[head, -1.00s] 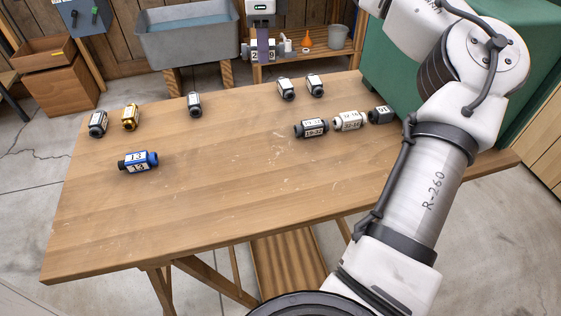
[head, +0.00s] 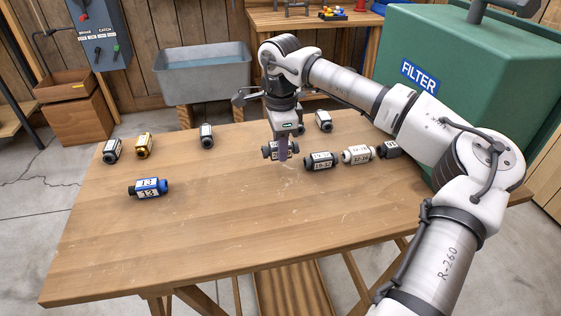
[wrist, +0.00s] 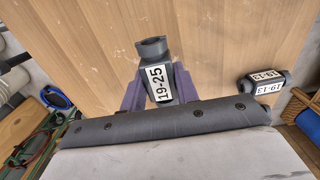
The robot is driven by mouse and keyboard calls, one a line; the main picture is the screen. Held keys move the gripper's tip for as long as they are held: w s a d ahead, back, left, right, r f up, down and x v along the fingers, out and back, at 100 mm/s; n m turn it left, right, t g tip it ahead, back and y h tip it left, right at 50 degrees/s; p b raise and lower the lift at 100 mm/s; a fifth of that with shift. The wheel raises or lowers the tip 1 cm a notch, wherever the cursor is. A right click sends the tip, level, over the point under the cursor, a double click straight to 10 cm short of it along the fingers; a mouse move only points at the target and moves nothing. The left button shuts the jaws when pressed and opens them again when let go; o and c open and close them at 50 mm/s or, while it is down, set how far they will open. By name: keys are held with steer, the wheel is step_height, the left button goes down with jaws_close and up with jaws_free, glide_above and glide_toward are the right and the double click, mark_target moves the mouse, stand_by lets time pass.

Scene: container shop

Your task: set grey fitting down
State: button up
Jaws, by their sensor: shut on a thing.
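The grey fitting (wrist: 158,84), with a white 19-25 label, is held between the purple fingers of my gripper (wrist: 155,92) in the wrist view. In the head view the grey fitting (head: 268,152) is partly covered by a finger of my gripper (head: 282,147). It lies roughly level, low over the middle of the wooden table (head: 220,220), left of a row of fittings. I cannot tell whether it touches the tabletop.
A dark fitting (head: 320,161), a cream fitting (head: 357,154) and another dark fitting (head: 389,149) lie to the right. A grey fitting (head: 323,121) stands behind. A blue fitting (head: 149,187) lies left. The front of the table is clear. A green filter box (head: 470,80) stands right.

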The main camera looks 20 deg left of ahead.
mark_target(280, 172)
steer(key=shift+f, duration=2.55)
steer(key=shift+f, duration=0.25)
steer(key=o, duration=1)
steer(key=shift+r, duration=0.1)
steer(key=shift+r, duration=0.1)
step_height(280, 172, up, 12)
steer(key=shift+r, duration=0.1)
